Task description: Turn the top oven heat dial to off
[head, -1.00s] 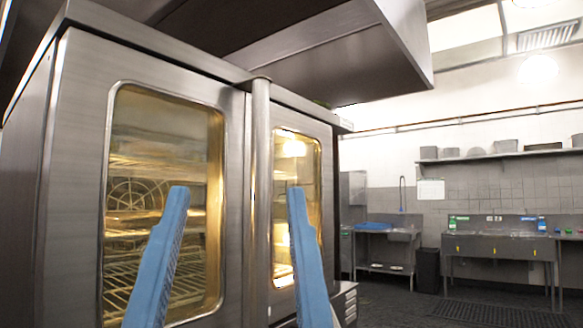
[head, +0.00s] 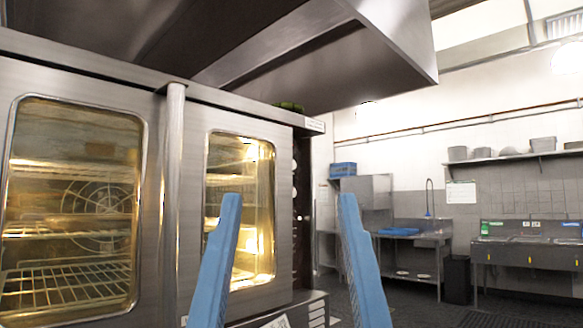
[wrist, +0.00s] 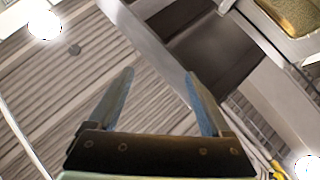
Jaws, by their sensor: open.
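The large steel oven (head: 105,80) fills the left and middle of the head view, with two lit glass doors. Its narrow control panel (head: 301,215) stands at the right end of the front, seen at a steep angle. Small round dials show on it, with the top one (head: 294,165) near the upper end; its setting is too small to read. My gripper (head: 288,200) is open and empty, its blue fingers in front of the right door and panel. In the wrist view my gripper (wrist: 160,80) is open, with nothing between the fingers.
A steel hood (head: 330,60) hangs above the oven. To the right, a steel table (head: 415,240) and a sink unit (head: 525,255) stand by the far wall, with a dark bin (head: 457,278) between them. The dark floor before them looks clear.

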